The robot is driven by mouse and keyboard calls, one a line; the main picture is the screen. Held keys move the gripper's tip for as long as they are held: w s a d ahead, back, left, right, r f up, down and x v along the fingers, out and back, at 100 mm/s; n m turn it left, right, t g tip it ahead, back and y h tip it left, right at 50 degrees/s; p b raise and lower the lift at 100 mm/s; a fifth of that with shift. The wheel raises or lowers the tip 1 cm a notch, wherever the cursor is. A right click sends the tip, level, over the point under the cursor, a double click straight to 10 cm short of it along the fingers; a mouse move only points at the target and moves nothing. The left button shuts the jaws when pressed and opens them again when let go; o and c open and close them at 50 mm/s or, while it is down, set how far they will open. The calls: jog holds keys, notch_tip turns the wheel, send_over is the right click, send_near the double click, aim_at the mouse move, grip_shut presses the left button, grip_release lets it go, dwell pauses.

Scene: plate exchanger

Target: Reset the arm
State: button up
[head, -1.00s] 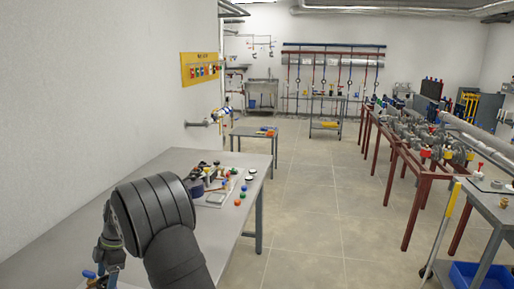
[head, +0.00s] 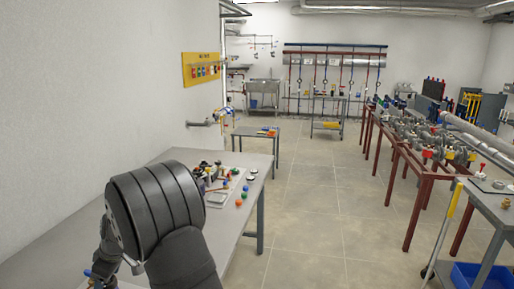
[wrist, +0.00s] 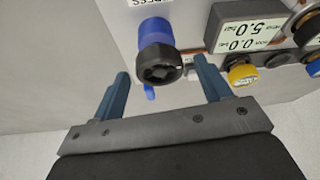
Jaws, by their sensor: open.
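My gripper (wrist: 160,88) is open and empty in the wrist view, its two blue-grey fingers spread apart. A blue knob with a black, recessed end (wrist: 157,55) stands just beyond the fingers, between their tips in the picture; I cannot tell how far apart they are in depth. It sits on a pale panel (wrist: 180,14). In the head view my dark arm covers the lower left, and the gripper's fingers cannot be made out there.
The panel has a display (wrist: 245,38) and a yellow-ringed fitting (wrist: 243,72). In the head view, small coloured parts (head: 240,195) lie on the grey bench (head: 150,235). A pipe rack (head: 405,150) and a cart (head: 485,205) stand right. The middle floor (head: 310,200) is clear.

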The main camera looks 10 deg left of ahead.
jog(key=shift+s+m+t, duration=0.15)
jog(key=shift+m+t, duration=0.65)
jog(key=shift+m, duration=1.2)
jog(key=shift+c, duration=0.4)
dwell(0.9)
